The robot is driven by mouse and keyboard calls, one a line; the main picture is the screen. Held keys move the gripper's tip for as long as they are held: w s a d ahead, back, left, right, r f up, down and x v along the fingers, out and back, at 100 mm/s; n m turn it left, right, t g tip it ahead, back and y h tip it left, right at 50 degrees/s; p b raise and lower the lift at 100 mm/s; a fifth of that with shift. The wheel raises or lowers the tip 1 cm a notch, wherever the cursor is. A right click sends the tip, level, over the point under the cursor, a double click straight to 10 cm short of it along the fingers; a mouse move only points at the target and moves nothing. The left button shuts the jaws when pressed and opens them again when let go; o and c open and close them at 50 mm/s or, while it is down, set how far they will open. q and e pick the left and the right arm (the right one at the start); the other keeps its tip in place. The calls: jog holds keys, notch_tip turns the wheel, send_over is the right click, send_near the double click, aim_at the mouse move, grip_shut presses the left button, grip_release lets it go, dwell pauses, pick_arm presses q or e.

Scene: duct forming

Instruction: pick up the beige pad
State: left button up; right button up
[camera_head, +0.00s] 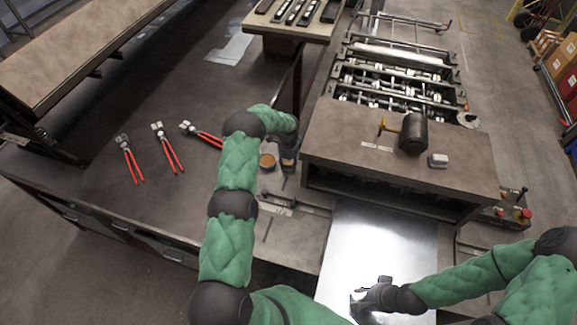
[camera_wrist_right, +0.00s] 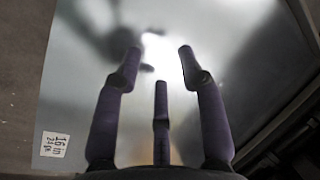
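A small round tan piece (camera_head: 267,161), which may be the beige pad, lies on the dark workbench just left of my left gripper. My left gripper (camera_head: 288,163) points down at the bench beside it; its fingers are small and dark, so I cannot tell whether they are open or touch anything. My right gripper (camera_head: 366,299) is low over the shiny metal sheet (camera_head: 378,245). In the right wrist view, its three fingers (camera_wrist_right: 160,75) are spread with nothing between them, over the sheet (camera_wrist_right: 85,90).
Red-handled hand tools (camera_head: 168,148) lie on the bench to the left. The forming machine (camera_head: 340,140) stands right of my left gripper, with a dark mallet (camera_head: 413,134) and a small pale block (camera_head: 438,160) on top. A label (camera_wrist_right: 54,145) is on the sheet.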

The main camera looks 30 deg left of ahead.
aim_at(288, 164)
pick_arm(q)
jog(key=shift+r, duration=0.1)
jog(key=shift+c, duration=0.4)
jog(key=shift+r+p, duration=0.3)
jog(key=shift+r, duration=0.35)
pick_arm(e)
jog(key=shift+r, duration=0.3)
pick_arm(q)
notch_tip(288, 164, up, 16)
jog(key=p, duration=0.5)
jog(key=shift+r+p, duration=0.25)
jog(key=shift+p, duration=0.05)
pick_arm(e)
notch_tip(288, 164, up, 6)
jog(key=shift+f, duration=0.2)
pick_arm(q)
jog(key=o, duration=0.4)
jog(key=shift+c, duration=1.2)
